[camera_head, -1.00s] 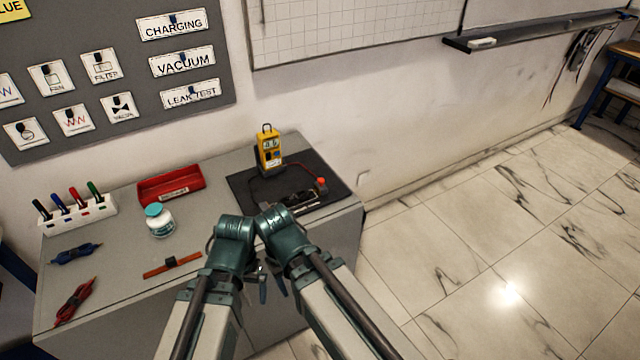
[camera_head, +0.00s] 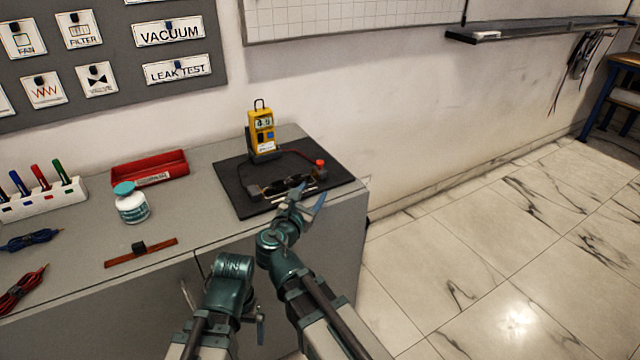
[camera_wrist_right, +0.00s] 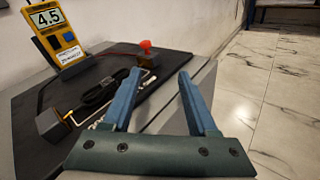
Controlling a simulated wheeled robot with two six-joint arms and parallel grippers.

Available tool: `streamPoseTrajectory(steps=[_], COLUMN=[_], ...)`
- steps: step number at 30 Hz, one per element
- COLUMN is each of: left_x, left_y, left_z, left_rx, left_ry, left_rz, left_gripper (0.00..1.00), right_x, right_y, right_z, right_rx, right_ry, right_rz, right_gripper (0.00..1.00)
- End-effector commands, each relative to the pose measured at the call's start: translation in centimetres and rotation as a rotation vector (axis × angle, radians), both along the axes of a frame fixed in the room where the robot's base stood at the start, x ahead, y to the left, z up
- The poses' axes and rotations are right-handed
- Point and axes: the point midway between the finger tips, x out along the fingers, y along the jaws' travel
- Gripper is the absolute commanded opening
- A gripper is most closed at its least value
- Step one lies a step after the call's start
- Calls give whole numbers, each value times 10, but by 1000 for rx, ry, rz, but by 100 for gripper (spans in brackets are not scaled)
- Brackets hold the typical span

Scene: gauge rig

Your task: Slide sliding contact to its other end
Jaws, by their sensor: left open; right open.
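A gauge rig on a dark mat (camera_head: 232,185) has a rail between two grey end blocks, one at the left (camera_wrist_right: 52,125). A black, coiled-looking part (camera_wrist_right: 100,92) lies along the rail; I take it to be near the sliding contact, but cannot make the contact out clearly. A yellow meter (camera_head: 262,133) behind it reads 4.5 in the right wrist view (camera_wrist_right: 55,25). My right gripper (camera_head: 309,196) is open and empty at the mat's front edge, its fingers (camera_wrist_right: 160,90) pointing at the rail. My left gripper (camera_head: 230,308) is open and empty, low before the cabinet.
A red knob (camera_wrist_right: 145,45) stands by the rail's far end. Marble floor lies right.

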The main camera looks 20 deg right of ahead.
Motion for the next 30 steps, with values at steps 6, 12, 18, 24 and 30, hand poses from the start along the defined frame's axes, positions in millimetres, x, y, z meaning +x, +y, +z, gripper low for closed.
streamPoseTrajectory(steps=[6,12,18,24,30], left_x=[0,0,0,0,0], left_y=[0,0,0,0,0], left_z=[-24,-22,-22,-22,-22], left_rx=[0,0,0,0,0], left_ry=[0,0,0,0,0], left_rz=[0,0,0,0,0], left_gripper=[98,98,98,98,98], right_x=[13,16,39,75,107], right_y=[11,11,-2,-23,-42], right_z=[1,5,5,4,4], right_rx=[-263,-286,-283,-282,-281], right_ry=[36,39,39,38,38], right_rz=[82,87,83,83,83], right_gripper=[59,59,59,59,59])
